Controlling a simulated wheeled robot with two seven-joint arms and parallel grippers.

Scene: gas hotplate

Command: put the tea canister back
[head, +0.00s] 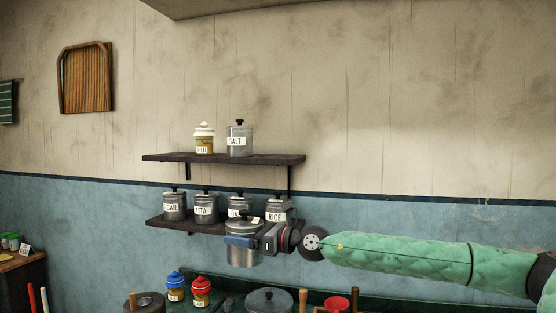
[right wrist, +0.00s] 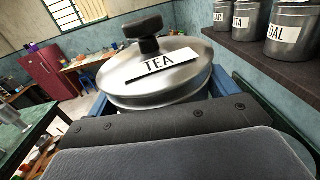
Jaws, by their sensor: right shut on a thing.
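The tea canister (head: 243,258) is a steel pot with a dark-knobbed lid. Its lid with the TEA label also shows in the right wrist view (right wrist: 158,62). My right gripper (head: 240,241) is shut on the canister, its blue fingers around the upper body. The canister is held in front of the lower shelf (head: 156,223), near its right part, and hides part of the shelf edge. It looks upright in the head view. My left gripper is not in view.
The lower shelf holds canisters marked SUGAR (head: 174,206), ATA (head: 205,209), DAL (head: 238,203) and RICE (head: 277,210). The upper shelf (head: 222,158) holds a HALDI jar (head: 204,139) and a SALT canister (head: 239,140), with free room at its right end. Blue (head: 175,287) and red (head: 201,291) lidded jars stand below.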

